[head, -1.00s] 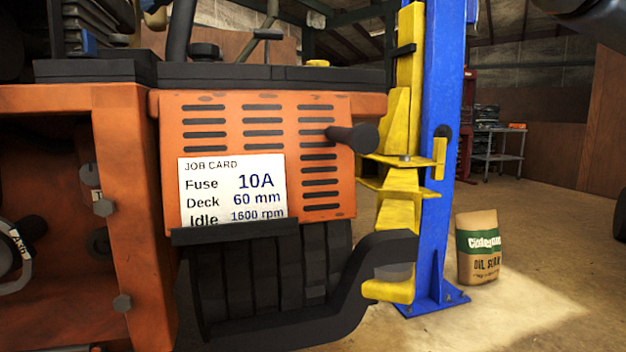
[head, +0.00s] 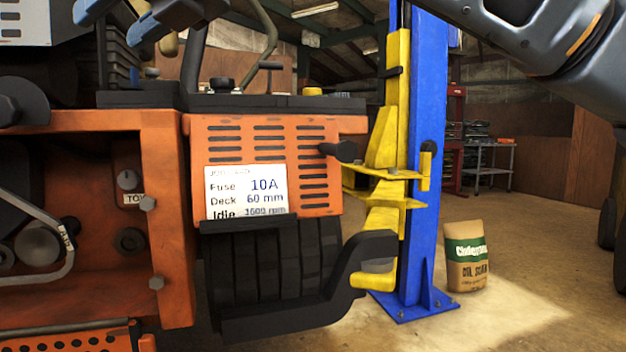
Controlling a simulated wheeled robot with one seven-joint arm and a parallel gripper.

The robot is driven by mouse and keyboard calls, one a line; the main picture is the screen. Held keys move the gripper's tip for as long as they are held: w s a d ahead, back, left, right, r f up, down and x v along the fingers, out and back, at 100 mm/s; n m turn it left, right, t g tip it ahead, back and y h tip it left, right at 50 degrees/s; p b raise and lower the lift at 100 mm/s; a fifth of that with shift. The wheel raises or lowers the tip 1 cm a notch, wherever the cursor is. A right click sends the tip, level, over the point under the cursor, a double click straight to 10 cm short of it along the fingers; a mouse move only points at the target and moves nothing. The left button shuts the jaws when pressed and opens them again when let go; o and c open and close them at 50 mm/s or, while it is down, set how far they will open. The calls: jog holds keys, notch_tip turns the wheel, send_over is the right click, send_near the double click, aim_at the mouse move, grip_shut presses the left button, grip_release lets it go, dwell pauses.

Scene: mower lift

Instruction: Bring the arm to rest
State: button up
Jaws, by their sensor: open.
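My gripper is not in view, so its jaws cannot be seen here. Part of my arm (head: 560,40), a dark grey link with an orange mark, crosses the top right corner. It hangs in the air, apart from the blue lift post (head: 427,150) and from the orange mower (head: 170,230). The rest of the arm is outside the picture.
The mower fills the left, with a job card (head: 246,190) on its slotted panel and levers above. Yellow lift brackets (head: 385,185) join the blue post. An oil soak bag (head: 466,256) stands right of it. A cart (head: 492,162) stands behind.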

jog(key=s+d+f+m+g+y, duration=0.4)
jog(key=s+f+g+y, duration=0.3)
jog(key=f+g+y, duration=0.15)
jog(key=s+d+f+m+t+h, duration=0.3)
jog(key=d+f+m+t+h, duration=0.3)
jog(key=d+f+m+t, duration=0.95)
jog(key=s+d+f+m+t+h, duration=0.3)
jog(key=d+f+m+t+h, duration=0.3)
jog(key=f+m+t, duration=1)
jog(key=s+d+f+m+g+h, duration=0.5)
jog(key=s+d+m, duration=0.1)
jog(key=s, duration=0.2)
jog(key=s+d+f+m+g+h, duration=0.4)
jog(key=s+d+f+m+g, duration=0.15)
jog(key=s, duration=0.35)
jog(key=s+d+f+m+g+h, duration=0.1)
jog(key=s+d+g, duration=0.3)
jog(key=s, duration=0.5)
notch_tip(320, 180, up, 26)
jog(key=t+p, duration=0.1)
jog(key=p, duration=2.6)
jog(key=shift+d+r, duration=0.2)
